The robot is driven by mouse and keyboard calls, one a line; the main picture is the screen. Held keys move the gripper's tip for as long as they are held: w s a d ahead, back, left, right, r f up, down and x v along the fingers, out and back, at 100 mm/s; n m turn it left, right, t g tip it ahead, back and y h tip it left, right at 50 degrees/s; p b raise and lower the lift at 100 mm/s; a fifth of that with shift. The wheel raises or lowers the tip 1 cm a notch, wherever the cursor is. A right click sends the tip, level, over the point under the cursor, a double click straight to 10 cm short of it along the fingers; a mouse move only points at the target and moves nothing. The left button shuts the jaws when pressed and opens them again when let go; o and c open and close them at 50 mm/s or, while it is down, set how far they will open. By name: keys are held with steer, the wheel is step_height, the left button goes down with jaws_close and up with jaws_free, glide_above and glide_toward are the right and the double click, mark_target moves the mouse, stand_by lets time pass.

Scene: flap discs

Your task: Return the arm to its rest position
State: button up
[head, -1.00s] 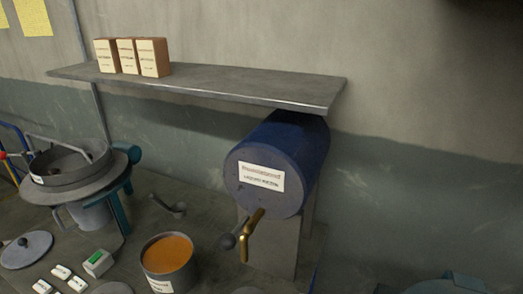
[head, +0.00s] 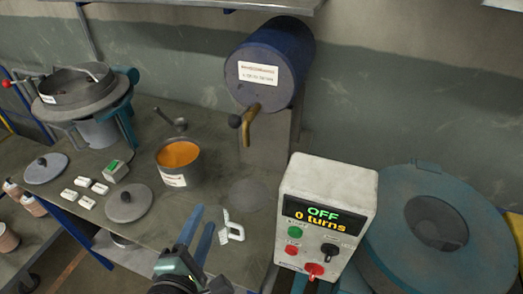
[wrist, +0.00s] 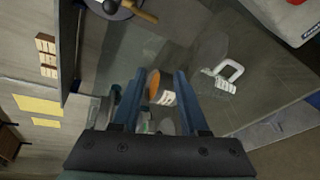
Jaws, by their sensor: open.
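My gripper (head: 204,217) is at the lower middle of the head view, above the front part of the workbench (head: 232,190). Its two blue fingers are apart with nothing between them. In the wrist view the open fingers (wrist: 160,72) point toward the bench. The pot of orange contents (head: 178,165) shows beyond and between them there, apart from them. A white handled item (head: 232,230) lies on the bench just right of the fingers in the head view.
A control box (head: 325,215) reading OFF and 0 turns stands right of my gripper, beside a large teal round machine (head: 420,265). A blue drum (head: 270,60) with a brass tap is behind. Lids, small white blocks and a sieve machine (head: 80,88) are at left.

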steer(key=w+d+r+m+t, duration=0.2)
steer(key=r+m, duration=0.2)
steer(key=r, duration=0.5)
steer(key=w+d+r+m+t, duration=0.15)
steer(key=r+m, duration=0.25)
steer(key=r, duration=0.4)
steer(key=w+d+r+m+t, duration=0.2)
steer(key=r+m, duration=0.2)
steer(key=r, duration=0.5)
steer(key=s+d+r+m+t, duration=0.1)
steer(key=s+r+m+t, duration=0.1)
steer(key=r, duration=0.5)
steer(key=s+d+r+m+t+y, duration=0.1)
steer(key=s+d+r+m+t, duration=0.1)
steer(key=s+r+m, duration=0.2)
steer(key=s+d+r+m+t, duration=0.2)
steer(key=s+r, duration=0.3)
steer(key=r, duration=0.6)
steer(key=shift+m+t+y, duration=0.35)
steer(key=shift+m+y, duration=0.05)
